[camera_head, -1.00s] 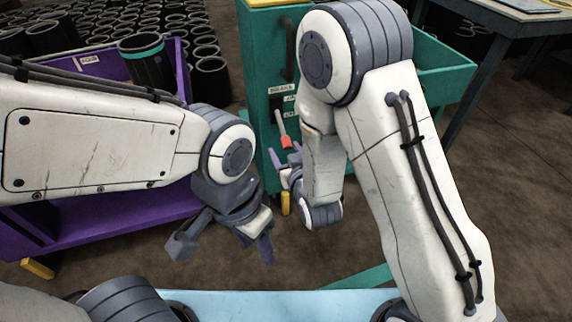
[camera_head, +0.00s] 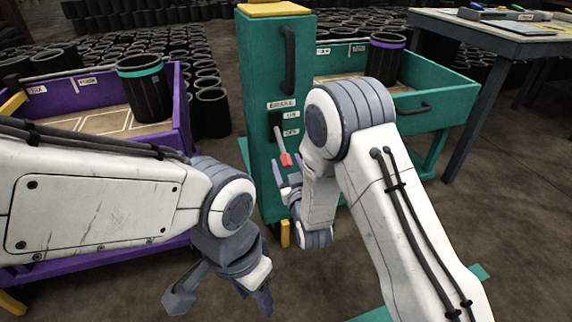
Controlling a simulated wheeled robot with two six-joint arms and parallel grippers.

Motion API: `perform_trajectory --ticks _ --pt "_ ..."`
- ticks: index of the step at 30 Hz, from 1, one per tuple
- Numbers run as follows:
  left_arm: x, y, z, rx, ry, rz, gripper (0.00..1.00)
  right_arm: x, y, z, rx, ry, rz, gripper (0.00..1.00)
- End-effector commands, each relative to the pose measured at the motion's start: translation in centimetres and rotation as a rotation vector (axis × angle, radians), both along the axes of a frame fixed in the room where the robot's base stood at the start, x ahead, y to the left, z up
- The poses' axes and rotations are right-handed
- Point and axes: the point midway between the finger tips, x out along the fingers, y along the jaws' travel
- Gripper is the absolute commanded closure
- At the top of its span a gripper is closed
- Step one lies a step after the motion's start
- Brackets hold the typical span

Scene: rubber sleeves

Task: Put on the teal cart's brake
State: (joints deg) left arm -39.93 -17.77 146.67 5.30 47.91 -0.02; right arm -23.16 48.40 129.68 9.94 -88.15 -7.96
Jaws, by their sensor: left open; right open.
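The teal cart (camera_head: 265,62) stands in the middle, a tall panel at its near end. On the panel, labels read BRAKE, ON and OFF, ON above OFF. The brake lever (camera_head: 279,140) has a red tip (camera_head: 286,160) and points downward, below the OFF label. My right gripper (camera_head: 283,181) is open just below the red tip; I cannot tell whether it touches it. My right forearm partly hides the cart. My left gripper (camera_head: 217,304) is open and empty, low in front of the purple cart (camera_head: 183,112).
A black sleeve with a teal band (camera_head: 144,93) stands on the purple cart. One with a purple band (camera_head: 386,62) stands in the teal cart's tray. A table (camera_head: 500,30) is at the back right. Many black sleeves fill the floor behind. Floor at right is clear.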

Motion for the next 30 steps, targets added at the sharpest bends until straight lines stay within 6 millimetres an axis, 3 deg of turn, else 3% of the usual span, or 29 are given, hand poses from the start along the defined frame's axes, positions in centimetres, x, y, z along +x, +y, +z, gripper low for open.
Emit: perform_trajectory --ticks 4,13,14,18,19,30 --pt "0.0 0.0 -0.37 0.0 0.0 0.0 0.5 1.15 0.28 -0.01 0.001 -0.001 0.0 0.33" --pt "-0.01 0.01 -0.36 0.0 0.0 0.0 0.5 1.38 0.35 0.06 0.0 0.0 0.001 0.33" --pt "-0.01 0.01 -0.36 0.0 0.0 0.0 0.5 1.36 0.36 0.06 0.0 0.0 0.001 0.41" --pt "-0.01 0.01 -0.36 0.0 0.0 0.0 0.5 1.35 0.36 0.05 0.0 0.0 0.001 0.94" --pt "-0.01 0.01 -0.36 0.0 0.0 0.0 0.5 1.35 0.36 0.05 0.0 0.001 0.001 1.0" --pt "-0.01 0.01 -0.37 0.0 0.0 0.0 0.5 1.32 0.38 0.01 0.001 0.001 0.002 1.0"
